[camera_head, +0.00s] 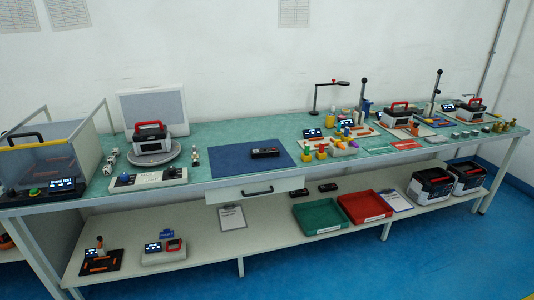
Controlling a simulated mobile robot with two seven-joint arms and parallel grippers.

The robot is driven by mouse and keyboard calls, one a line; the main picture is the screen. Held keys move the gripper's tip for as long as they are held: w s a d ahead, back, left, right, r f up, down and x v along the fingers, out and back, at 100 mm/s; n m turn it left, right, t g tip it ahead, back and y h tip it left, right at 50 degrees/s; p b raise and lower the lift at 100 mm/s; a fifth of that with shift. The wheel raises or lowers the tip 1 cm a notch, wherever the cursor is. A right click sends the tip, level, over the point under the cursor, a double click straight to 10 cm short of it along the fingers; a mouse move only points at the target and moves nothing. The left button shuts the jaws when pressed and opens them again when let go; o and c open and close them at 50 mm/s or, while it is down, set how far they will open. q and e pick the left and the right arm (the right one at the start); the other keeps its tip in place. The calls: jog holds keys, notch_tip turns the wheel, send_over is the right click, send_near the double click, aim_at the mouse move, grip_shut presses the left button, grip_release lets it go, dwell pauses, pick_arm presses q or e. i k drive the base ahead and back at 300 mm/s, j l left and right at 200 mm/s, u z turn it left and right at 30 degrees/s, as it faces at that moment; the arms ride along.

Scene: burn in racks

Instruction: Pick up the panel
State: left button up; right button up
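No thing is clearly marked as the panel. A pale, flat, framed panel (172,104) stands upright at the back left of the green-topped bench, behind a red-handled black and white device (150,138) on a grey round plate. A dark blue flat mat (228,171) lies mid-bench with a small black handheld device (265,152) on it. Neither of my grippers shows in the head view.
A clear-walled box (50,160) stands at the bench's left end. Posts, colored parts and more red-handled devices crowd the right side. The lower shelf holds a green tray (320,216), a red tray (365,206) and black cases (431,185). Blue floor is free in front.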

aim_at(269, 152)
jog(key=i+l+u, duration=0.35)
jog(key=i+l, duration=0.15)
jog(key=i, duration=0.25)
jog(key=i+l+u, duration=0.35)
jog(key=i+l, duration=0.35)
